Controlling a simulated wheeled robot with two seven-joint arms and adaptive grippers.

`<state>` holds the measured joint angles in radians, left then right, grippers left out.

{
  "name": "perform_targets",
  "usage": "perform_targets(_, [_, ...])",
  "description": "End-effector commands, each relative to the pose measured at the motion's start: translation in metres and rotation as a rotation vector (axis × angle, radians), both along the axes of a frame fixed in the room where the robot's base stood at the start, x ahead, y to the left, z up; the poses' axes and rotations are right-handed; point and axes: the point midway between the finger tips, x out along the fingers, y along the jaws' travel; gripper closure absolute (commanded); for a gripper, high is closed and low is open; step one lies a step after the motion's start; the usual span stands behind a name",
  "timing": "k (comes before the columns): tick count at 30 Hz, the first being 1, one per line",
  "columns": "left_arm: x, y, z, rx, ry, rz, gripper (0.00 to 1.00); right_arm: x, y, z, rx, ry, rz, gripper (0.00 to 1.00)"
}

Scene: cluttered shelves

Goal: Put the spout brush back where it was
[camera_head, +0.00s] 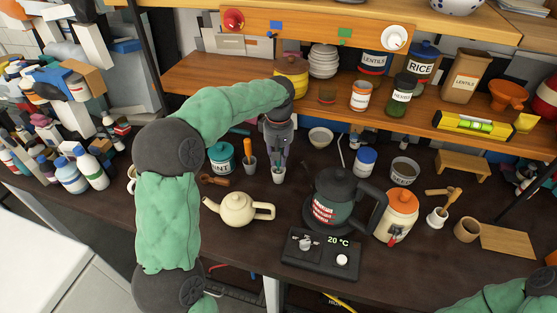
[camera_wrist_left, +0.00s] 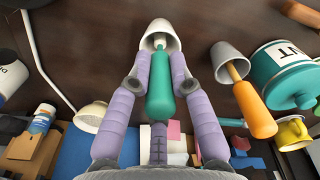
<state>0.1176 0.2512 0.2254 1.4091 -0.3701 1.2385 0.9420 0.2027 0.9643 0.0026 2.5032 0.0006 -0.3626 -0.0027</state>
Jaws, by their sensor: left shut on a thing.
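My left gripper (camera_head: 278,150) points down over a small white cup (camera_head: 278,174) on the dark counter. In the left wrist view the purple fingers of the left gripper (camera_wrist_left: 159,86) are shut on the teal handle of a brush (camera_wrist_left: 159,100), which I take to be the spout brush. The brush's far end reaches into the mouth of the white cup (camera_wrist_left: 161,35); its head is hidden inside. I cannot tell whether it touches the cup's bottom. A cream teapot (camera_head: 238,208) stands in front of the cup. My right gripper is out of view.
Beside the white cup stands a grey cup (camera_head: 249,166) with an orange-handled tool (camera_head: 247,146). A teal jar (camera_head: 222,157) is left of them. A dark kettle (camera_head: 335,195) and an orange-lidded jar (camera_head: 398,214) stand to the right. A wooden shelf (camera_head: 215,75) runs behind.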

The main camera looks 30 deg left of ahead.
Motion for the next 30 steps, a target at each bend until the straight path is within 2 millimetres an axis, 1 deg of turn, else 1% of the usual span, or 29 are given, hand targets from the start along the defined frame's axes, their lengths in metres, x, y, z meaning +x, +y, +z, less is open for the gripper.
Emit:
perform_targets(5, [0.000,0.000,0.002,0.000,-0.001,0.001,1.00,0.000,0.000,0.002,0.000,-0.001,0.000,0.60])
perform_targets(10, [0.000,0.000,-0.002,0.000,-0.001,0.001,1.00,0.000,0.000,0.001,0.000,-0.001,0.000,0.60])
perform_targets(11, [0.000,0.000,-0.001,0.000,-0.003,0.001,0.70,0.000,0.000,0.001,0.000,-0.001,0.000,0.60])
perform_targets(12, [0.000,0.000,-0.001,0.000,-0.002,0.001,0.59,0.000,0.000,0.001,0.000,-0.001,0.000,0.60])
perform_targets(13, [0.000,0.000,-0.001,0.000,-0.002,0.001,0.55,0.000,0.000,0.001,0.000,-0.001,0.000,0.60])
perform_targets(23, [0.000,0.000,0.000,0.000,-0.002,0.001,0.55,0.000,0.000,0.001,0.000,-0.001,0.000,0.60])
perform_targets(26, [0.000,0.000,0.007,0.000,-0.002,0.000,0.55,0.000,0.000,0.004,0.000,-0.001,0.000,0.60])
perform_targets(30, [0.001,0.000,0.030,0.001,-0.004,0.001,0.55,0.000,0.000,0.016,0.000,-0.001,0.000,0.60])
